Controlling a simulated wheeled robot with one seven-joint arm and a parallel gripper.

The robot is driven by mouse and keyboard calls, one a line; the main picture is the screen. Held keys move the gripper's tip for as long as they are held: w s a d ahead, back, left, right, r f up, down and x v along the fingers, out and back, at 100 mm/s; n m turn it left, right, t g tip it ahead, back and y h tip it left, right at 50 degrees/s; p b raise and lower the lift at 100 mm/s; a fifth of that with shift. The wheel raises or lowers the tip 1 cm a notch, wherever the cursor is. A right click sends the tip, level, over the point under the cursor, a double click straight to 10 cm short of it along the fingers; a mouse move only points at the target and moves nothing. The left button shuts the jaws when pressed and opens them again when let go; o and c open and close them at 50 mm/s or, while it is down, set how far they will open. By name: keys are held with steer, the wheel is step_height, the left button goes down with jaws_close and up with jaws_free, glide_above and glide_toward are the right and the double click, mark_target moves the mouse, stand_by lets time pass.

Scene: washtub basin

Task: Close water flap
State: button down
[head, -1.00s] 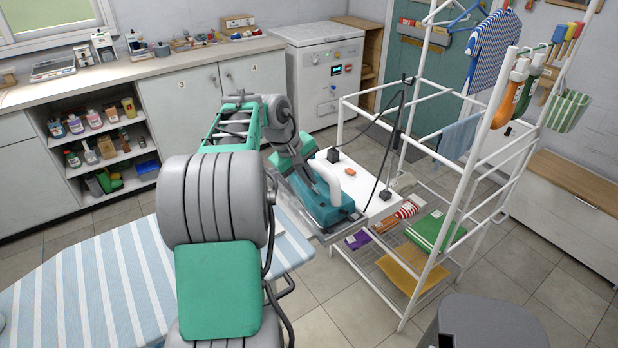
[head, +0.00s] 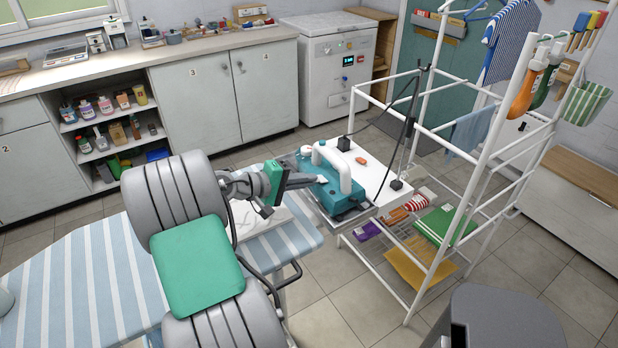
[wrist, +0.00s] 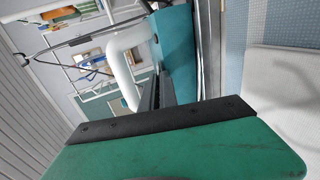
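The striped ironing board (head: 90,285) lies in front and left. A black cord runs up from the white top to the white rack (head: 440,290). An orange-red item (head: 361,160) and small black blocks lie near the iron. Open floor (head: 325,275) lies in front.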

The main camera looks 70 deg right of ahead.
steer(key=shift+w+f+g+h+p, duration=0.1)
steer(key=shift+f+g+h+p, duration=0.2)
steer(key=shift+g+h+p, duration=0.45)
steer(key=shift+a+f+p, duration=0.1)
steer(key=shift+f+p, duration=0.15)
steer(key=shift+p, duration=0.35)
steer(key=shift+f, duration=0.1)
steer(key=c, duration=1.9)
jaws_free()
steer(key=s+a+r+p, duration=0.1)
steer(key=a+r+p, duration=0.3)
steer(key=s+a+r+p, duration=0.1)
steer(key=a+r+p, duration=0.3)
steer(key=a+p, duration=0.1)
steer(key=s+a+r+p, duration=0.2)
steer(key=a+r+p, duration=0.2)
steer(key=r, duration=0.1)
steer(key=shift+a+p, duration=0.25)
steer(key=shift+p, duration=0.15)
